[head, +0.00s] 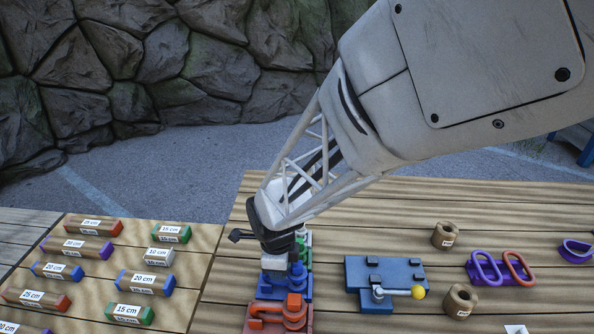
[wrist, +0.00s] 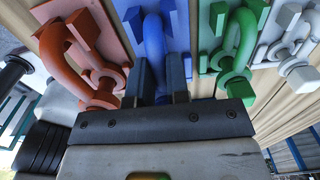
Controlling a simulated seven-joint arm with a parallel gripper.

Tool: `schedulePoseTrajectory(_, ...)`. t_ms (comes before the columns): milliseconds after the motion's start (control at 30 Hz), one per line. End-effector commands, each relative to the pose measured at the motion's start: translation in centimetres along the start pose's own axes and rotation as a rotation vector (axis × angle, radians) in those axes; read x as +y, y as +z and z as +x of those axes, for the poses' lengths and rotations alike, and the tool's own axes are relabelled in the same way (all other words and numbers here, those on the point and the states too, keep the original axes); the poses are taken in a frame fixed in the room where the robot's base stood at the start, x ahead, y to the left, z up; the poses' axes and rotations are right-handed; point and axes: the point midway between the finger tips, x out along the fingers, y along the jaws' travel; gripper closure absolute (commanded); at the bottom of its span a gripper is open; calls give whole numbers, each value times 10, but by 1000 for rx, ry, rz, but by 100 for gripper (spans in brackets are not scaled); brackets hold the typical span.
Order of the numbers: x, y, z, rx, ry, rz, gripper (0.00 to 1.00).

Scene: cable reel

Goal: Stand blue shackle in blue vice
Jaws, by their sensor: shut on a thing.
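The blue shackle (wrist: 153,38) shows in the wrist view between the fingers of my gripper (wrist: 161,75), over its blue plate (wrist: 184,30). My gripper is shut on it. In the head view the blue shackle (head: 298,276) is at the blue plate, partly hidden by my gripper (head: 275,251). I cannot tell whether it is lifted off the plate. The blue vice (head: 390,271) lies flat to the right, with dark blocks on top and a bar ending in a yellow ball (head: 418,292). No shackle shows in the vice.
An orange shackle (wrist: 62,48) and a green shackle (wrist: 238,42) stand close on either side; a white shackle (wrist: 290,45) is beyond. Wooden rings (head: 445,235) and a purple tray (head: 484,277) with links lie right. Labelled blocks (head: 146,282) fill the left.

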Motion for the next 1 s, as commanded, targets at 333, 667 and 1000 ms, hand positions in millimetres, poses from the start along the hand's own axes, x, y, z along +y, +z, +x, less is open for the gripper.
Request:
schedulePoseTrajectory(333, 0, 0, -20, -2, -3, 0, 100)
schedulePoseTrajectory(667, 0, 0, -36, -1, -1, 0, 100)
schedulePoseTrajectory(1000, 0, 0, -45, -1, -2, 0, 100)
